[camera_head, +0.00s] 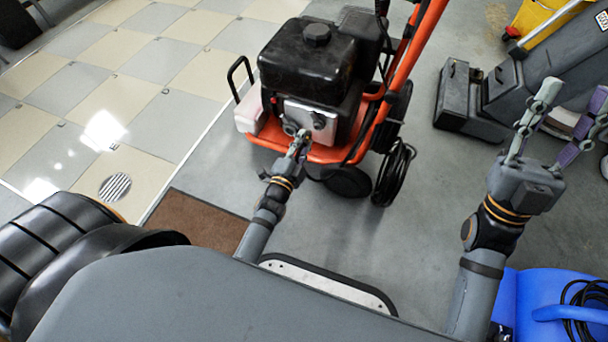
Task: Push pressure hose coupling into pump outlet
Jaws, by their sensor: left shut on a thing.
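The pressure washer (312,75) has a black engine on an orange frame and stands at the upper middle. A silver pump block (309,114) with round fittings is on its near face. My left gripper (301,139) is shut right at the lower front of this block, holding what appears to be the hose coupling. The coupling is mostly hidden by the fingers and too small to make out. I cannot tell how far it sits in the outlet. My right gripper (576,95) is open and empty, held up at the right.
A black hose coil (395,172) hangs by the washer's wheel. Grey-black machines (468,100) and a yellow bucket (543,22) stand at the upper right. A blue machine (560,300) is at the lower right. A brown mat (200,222) lies left of my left arm. Grey floor between the arms is clear.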

